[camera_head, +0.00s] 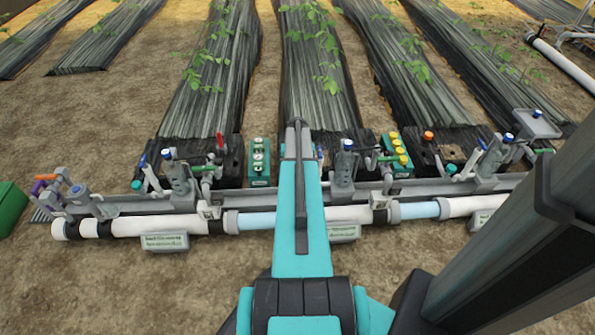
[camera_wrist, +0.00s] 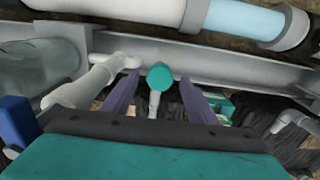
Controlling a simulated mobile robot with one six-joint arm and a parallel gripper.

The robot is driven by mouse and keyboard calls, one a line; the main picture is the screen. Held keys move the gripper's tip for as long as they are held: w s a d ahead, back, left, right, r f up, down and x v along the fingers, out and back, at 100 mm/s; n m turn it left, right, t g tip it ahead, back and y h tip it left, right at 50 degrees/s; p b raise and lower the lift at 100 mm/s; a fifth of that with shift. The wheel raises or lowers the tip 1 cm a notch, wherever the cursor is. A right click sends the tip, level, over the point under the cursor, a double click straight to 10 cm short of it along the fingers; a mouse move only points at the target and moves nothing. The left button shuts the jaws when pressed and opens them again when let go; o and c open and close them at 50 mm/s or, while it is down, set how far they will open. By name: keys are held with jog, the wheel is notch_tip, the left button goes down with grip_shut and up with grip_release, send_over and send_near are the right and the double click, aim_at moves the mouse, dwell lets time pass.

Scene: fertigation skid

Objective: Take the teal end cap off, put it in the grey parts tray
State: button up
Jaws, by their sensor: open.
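In the wrist view a round teal end cap (camera_wrist: 159,76) sits on the end of a short pale pipe stub (camera_wrist: 154,103). My gripper (camera_wrist: 158,84) is open, with one dark purple-grey finger on each side of the cap. Gaps show between the cap and both fingers. In the head view my teal arm covers the gripper and this cap. Other teal caps show there, one at the far left (camera_head: 137,185) and one at the right (camera_head: 451,168). A grey tray-like holder (camera_head: 538,125) stands at the right end of the skid; its contents are unclear.
White pipe (camera_head: 270,221) with clear blue sections runs along the skid front. Valves with blue knobs (camera_head: 347,145) rise along the rail. A green box (camera_head: 10,208) stands at far left. In the wrist view a pale elbow pipe (camera_wrist: 90,82) lies close left of the fingers.

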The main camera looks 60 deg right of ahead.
jog(key=shift+f, duration=1.7)
jog(key=c, duration=1)
jog(key=shift+r, duration=0.1)
jog(key=n+p, duration=0.1)
jog(key=n, duration=0.2)
jog(key=shift+n+p, duration=0.7)
jog(key=shift+n, duration=0.9)
jog(key=shift+n, duration=0.3)
